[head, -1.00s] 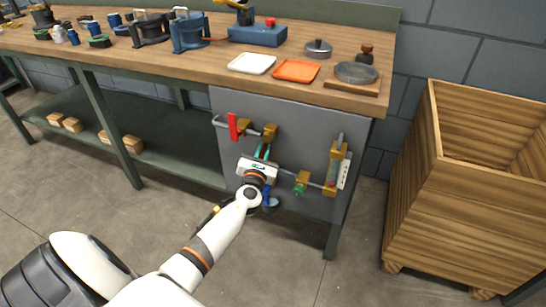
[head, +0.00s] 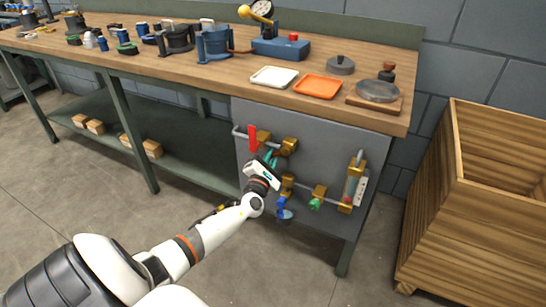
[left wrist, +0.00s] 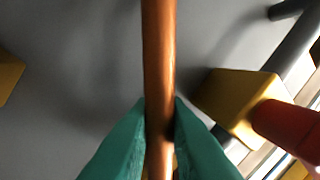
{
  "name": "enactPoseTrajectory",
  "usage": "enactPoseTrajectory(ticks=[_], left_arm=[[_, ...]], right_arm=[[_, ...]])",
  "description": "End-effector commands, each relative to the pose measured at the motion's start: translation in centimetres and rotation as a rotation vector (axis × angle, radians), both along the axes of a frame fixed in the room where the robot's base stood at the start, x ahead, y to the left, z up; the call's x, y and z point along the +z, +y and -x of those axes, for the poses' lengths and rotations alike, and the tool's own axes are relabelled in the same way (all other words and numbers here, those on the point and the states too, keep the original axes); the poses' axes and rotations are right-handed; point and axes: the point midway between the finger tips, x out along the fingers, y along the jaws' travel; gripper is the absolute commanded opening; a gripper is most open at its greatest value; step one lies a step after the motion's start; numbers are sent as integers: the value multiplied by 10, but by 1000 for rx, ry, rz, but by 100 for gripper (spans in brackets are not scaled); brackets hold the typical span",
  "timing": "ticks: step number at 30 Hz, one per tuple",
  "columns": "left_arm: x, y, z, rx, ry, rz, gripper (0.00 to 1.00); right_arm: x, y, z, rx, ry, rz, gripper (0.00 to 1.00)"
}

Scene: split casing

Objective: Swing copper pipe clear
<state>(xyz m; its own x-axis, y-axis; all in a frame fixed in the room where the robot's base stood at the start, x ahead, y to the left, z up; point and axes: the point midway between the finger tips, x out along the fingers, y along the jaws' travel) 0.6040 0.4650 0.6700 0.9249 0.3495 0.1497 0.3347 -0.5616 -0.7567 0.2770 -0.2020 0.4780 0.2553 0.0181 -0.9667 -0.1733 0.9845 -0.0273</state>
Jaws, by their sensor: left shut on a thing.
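My left gripper (head: 270,160) is in front of the grey panel under the bench. Its green fingers (left wrist: 158,125) are shut on the copper pipe (left wrist: 159,55), which runs upright through the middle of the left wrist view. In the head view the pipe is too small and covered to make out. Brass fittings (head: 289,145) and (head: 287,184) on the panel (head: 325,150) lie to the right of the gripper. A red-handled valve (head: 252,138) is at upper left; its red handle also shows in the left wrist view (left wrist: 287,130). My right gripper is not in view.
The workbench top (head: 225,78) overhangs above. A wooden crate (head: 480,210) stands at right. The floor in front is clear.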

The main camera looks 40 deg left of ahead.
Motion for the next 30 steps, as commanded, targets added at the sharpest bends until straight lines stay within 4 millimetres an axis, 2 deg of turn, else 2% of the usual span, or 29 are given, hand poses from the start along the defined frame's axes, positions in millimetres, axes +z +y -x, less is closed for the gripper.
enactPoseTrajectory(ticks=[12,13,16,24,28,30], left_arm=[[1,1,0,2,2,-13,0],[1,1,0,2,2,-13,16],[1,1,0,1,1,-11,32],[1,0,0,0,1,-8,33],[-1,-3,8,0,3,-8,33],[-2,-6,17,-1,4,-7,33]], right_arm=[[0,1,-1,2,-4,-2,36],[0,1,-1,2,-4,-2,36],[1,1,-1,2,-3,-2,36],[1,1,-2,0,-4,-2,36],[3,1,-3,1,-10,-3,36],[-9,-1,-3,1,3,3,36]])
